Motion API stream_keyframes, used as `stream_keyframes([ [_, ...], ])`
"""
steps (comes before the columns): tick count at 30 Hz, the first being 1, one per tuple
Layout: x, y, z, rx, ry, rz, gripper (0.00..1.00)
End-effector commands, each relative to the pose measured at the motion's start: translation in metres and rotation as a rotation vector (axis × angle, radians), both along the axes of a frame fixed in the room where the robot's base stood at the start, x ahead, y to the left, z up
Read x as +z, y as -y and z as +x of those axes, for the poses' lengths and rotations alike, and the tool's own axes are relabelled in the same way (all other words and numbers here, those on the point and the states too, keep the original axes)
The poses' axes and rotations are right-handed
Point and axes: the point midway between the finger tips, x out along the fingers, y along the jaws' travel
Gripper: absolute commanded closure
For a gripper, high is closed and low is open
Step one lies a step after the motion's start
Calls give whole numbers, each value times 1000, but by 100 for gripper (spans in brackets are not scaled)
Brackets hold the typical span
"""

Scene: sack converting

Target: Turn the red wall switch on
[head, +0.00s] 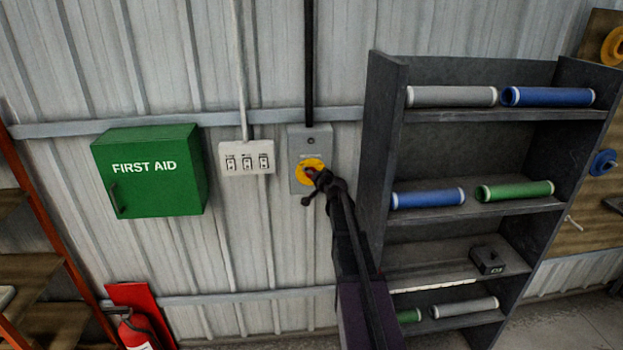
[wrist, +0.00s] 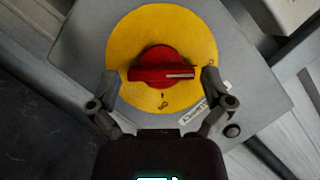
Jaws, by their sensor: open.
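The red wall switch (wrist: 160,56) is a rotary knob on a round yellow plate (wrist: 150,28), on a grey box (wrist: 75,38). In the wrist view its handle lies nearly level, its pale pointer line towards the right. Small dark marks sit below and right of the knob; I cannot read them surely. My gripper (wrist: 159,78) is open, one finger on each side of the knob, with gaps visible. In the head view my gripper (head: 316,183) is in front of the yellow plate (head: 308,162) and hides much of the knob.
Left of the grey box are a white triple switch panel (head: 246,158) and a green first aid box (head: 150,180). A dark shelf (head: 385,130) with coloured rolls stands close on the right. A fire extinguisher (head: 137,330) is at lower left.

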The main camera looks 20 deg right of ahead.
Motion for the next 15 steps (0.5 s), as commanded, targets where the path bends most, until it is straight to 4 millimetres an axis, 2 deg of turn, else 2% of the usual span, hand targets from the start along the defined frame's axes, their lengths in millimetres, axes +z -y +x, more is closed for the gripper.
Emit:
stream_keyframes([
  [4,-3,0,9,0,0,1,0],
  [14,-3,0,10,0,0,1,0],
  [15,-3,0,10,0,0,1,3],
])
